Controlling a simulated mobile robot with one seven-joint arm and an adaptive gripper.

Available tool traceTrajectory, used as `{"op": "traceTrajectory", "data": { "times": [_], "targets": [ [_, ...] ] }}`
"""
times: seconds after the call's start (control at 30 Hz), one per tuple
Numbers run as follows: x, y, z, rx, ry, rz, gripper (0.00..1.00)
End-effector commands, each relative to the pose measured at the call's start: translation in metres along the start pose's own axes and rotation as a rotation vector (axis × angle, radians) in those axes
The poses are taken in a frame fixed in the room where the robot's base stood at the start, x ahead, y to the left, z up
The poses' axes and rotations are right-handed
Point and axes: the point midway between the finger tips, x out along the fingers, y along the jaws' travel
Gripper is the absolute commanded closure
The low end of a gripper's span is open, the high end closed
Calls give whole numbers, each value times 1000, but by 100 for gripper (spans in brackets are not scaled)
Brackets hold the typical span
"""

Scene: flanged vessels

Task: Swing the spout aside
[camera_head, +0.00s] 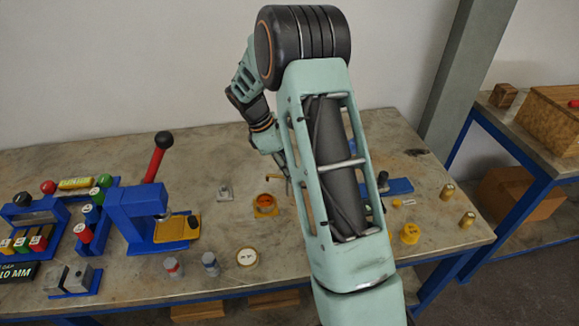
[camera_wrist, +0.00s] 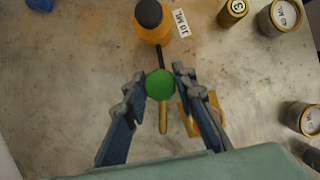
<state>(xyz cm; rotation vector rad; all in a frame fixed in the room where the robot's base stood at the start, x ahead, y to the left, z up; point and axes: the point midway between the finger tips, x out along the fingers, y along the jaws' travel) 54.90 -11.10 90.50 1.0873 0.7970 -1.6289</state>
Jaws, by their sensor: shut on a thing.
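In the wrist view, my gripper (camera_wrist: 159,80) has one finger on each side of a round green knob (camera_wrist: 160,85) and is shut on it. A thin dark rod runs from the knob to an orange vessel (camera_wrist: 153,33) with a black top. A narrow tan bar (camera_wrist: 163,116), perhaps the spout, shows just below the knob, between the fingers. Whether it joins the knob or lies under it, I cannot tell.
A label reading 10 ML (camera_wrist: 181,23) lies beside the vessel. A small numbered cylinder (camera_wrist: 233,12) and several pale cylinders stand to the right. In the head view, an orange ring-shaped piece (camera_head: 265,206), a blue press (camera_head: 150,215) and a white-topped disc (camera_head: 247,258) stand on the worn table.

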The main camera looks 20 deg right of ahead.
Motion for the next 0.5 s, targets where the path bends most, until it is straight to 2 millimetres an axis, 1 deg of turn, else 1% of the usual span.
{"op": "traceTrajectory", "data": {
  "times": [0.2, 0.5],
  "targets": [
    [-2, 1, 1, 190, -1, -78, 100],
    [-1, 0, 1, 426, -1, -177, 100]
  ]
}}
